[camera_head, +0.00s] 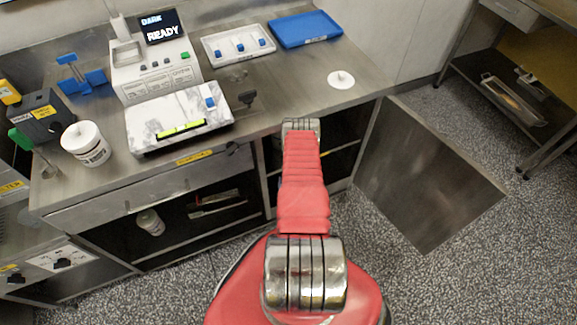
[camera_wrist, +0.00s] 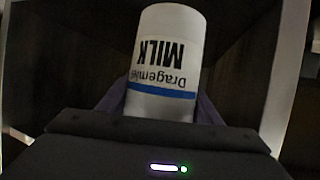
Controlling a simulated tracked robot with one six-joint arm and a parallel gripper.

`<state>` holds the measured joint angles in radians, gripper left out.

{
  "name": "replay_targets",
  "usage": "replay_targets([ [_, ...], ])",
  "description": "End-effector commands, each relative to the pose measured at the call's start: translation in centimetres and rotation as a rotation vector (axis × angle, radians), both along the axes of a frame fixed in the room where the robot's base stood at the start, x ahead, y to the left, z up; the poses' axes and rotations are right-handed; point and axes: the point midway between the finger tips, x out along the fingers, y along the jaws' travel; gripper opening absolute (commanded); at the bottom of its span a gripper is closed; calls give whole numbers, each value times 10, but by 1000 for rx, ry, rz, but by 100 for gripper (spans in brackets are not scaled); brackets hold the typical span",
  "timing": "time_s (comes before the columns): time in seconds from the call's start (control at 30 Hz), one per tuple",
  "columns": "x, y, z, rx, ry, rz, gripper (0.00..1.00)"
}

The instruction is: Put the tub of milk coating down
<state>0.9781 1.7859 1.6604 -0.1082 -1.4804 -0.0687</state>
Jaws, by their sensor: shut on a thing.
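The tub of milk coating (camera_wrist: 165,65) is white with a blue band and reads "MILK" upside down in the wrist view. My gripper (camera_wrist: 160,112) is shut on it; its dark fingers show on both sides of the tub's lower part in that view. Around the tub are dark walls, apparently the inside of the cabinet. In the head view my red arm reaches to the open cabinet under the counter, and my gripper and the held tub are hidden there. I cannot tell whether the tub touches a surface.
The steel counter (camera_head: 265,118) carries a machine reading "DARK READY" (camera_head: 155,68), a white tub (camera_head: 86,143), a white tray (camera_head: 238,45), a blue tray (camera_head: 304,29) and a white lid (camera_head: 341,79). Another tub (camera_head: 150,222) stands in the cabinet. A cabinet door (camera_head: 425,180) hangs open at right.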

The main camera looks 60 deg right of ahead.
Motion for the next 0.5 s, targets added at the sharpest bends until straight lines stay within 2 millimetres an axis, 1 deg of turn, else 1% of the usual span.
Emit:
replay_targets([
  [0.03,8,-8,2,-4,-3,1,20],
  [0.3,41,-46,2,-5,-4,2,20],
  [0.4,52,-59,1,-4,-3,2,20],
  [0.5,59,-67,1,-2,-2,2,20],
])
